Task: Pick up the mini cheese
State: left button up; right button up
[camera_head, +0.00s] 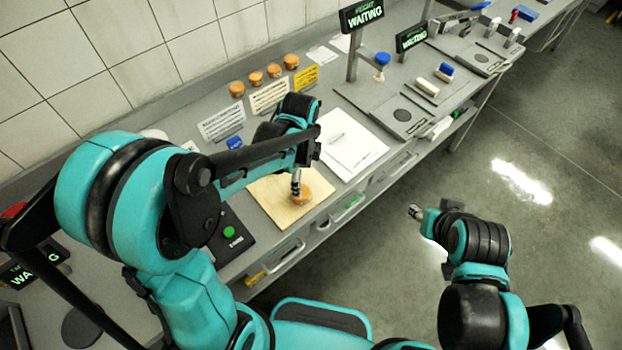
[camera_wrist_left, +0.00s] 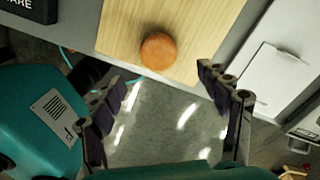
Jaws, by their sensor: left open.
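The mini cheese (camera_wrist_left: 158,51) is a small orange-brown wheel lying on a light wooden board (camera_wrist_left: 118,26) in the left wrist view. In the head view the cheese (camera_head: 306,195) shows in part behind my left gripper (camera_head: 296,190), near the right part of the board (camera_head: 268,196). My left gripper (camera_wrist_left: 165,105) is open and empty in the wrist view, its two fingers spread wide to either side below the cheese in the picture. My right gripper (camera_head: 416,212) hangs over the floor, away from the bench; its jaw state is too small to tell.
Several similar orange-brown wheels (camera_head: 255,78) stand in a row at the back of the bench, behind label cards (camera_head: 268,96). White paper (camera_head: 350,148) lies right of the board. A black pad with a green button (camera_head: 229,233) is left of it. Flat scales (camera_head: 402,114) stand farther right.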

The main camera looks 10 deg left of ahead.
pick_arm(q)
notch_tip(320, 180, down, 7)
jog(key=shift+a+r+b, duration=0.1)
jog(key=shift+a+b, duration=0.05)
jog(key=shift+b, duration=1.1)
jog(key=shift+f, duration=0.35)
jog(key=c, duration=1.3)
